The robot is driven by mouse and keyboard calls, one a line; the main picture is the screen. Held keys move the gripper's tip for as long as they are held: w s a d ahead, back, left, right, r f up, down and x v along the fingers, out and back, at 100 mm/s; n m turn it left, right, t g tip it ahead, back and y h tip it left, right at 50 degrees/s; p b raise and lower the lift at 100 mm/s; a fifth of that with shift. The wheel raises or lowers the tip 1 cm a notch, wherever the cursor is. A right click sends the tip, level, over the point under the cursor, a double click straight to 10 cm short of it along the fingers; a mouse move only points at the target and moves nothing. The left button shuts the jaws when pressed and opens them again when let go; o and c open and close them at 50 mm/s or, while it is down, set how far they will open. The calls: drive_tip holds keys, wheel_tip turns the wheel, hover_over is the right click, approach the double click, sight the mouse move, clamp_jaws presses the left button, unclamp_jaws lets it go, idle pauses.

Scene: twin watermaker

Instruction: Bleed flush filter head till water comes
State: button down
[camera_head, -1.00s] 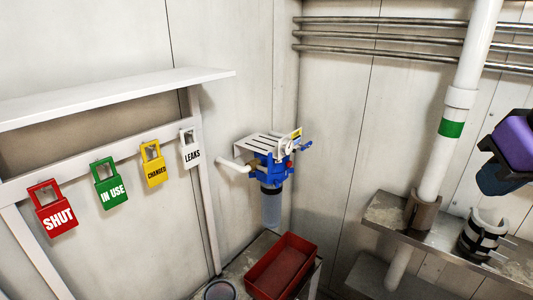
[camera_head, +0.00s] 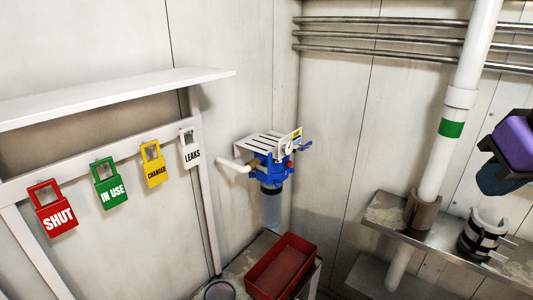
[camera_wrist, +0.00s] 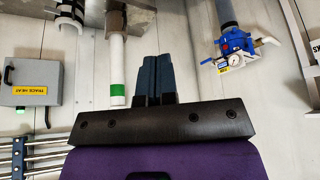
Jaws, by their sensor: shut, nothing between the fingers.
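The blue filter head (camera_head: 272,165) is mounted in the corner, with a clear bowl (camera_head: 271,212) below it and a white slatted bracket (camera_head: 262,143) above. It carries a small gauge, a red part and a white elbow pipe (camera_head: 236,166) on its left. In the wrist view the filter head (camera_wrist: 236,44) is at the upper right, upside down. My gripper (camera_wrist: 154,62) is shut and empty, well apart from the filter head. In the head view only part of my gripper (camera_head: 498,182) shows at the right edge. I cannot see any water coming out.
A red tray (camera_head: 282,266) and a round cup (camera_head: 220,290) stand below the filter. Tags hang on the left rail, including SHUT (camera_head: 55,210) and IN USE (camera_head: 109,184). A white pipe (camera_head: 452,108) and metal shelf (camera_head: 385,214) are at right. A grey TRACE HEAT box (camera_wrist: 32,76) shows too.

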sight(290, 164)
drive_tip(key=w+a+f+m+t, duration=0.2)
drive_tip(key=w+f+m, duration=0.15)
drive_tip(key=w, duration=0.55)
drive_tip(key=w+a+f+m+t+y, duration=0.15)
drive_tip(key=w+m, duration=0.25)
drive_tip(key=w, duration=0.4)
drive_tip(key=w+a+f+m+t, duration=0.3)
drive_tip(key=w+m, duration=0.1)
drive_tip(key=w, duration=0.5)
drive_tip(key=w+a+f+m+t, duration=0.2)
drive_tip(key=w+f+m+t, duration=0.1)
drive_tip(key=f+m, duration=0.3)
drive_tip(key=w+a+f+m+t, duration=0.3)
drive_tip(key=w+f+m+t, duration=0.1)
drive_tip(key=f+m, duration=0.3)
drive_tip(key=shift+a+f, duration=0.35)
drive_tip(key=shift+f, duration=0.25)
drive_tip(key=shift+w+a+m+y, duration=0.1)
drive_tip(key=shift+m+y, duration=0.15)
drive_tip(key=w+a, duration=0.5)
drive_tip(key=a, duration=0.1)
drive_tip(key=shift+w+a, duration=0.15)
drive_tip(key=shift+a, duration=0.2)
drive_tip(key=shift+w+a, duration=0.15)
idle(0.4)
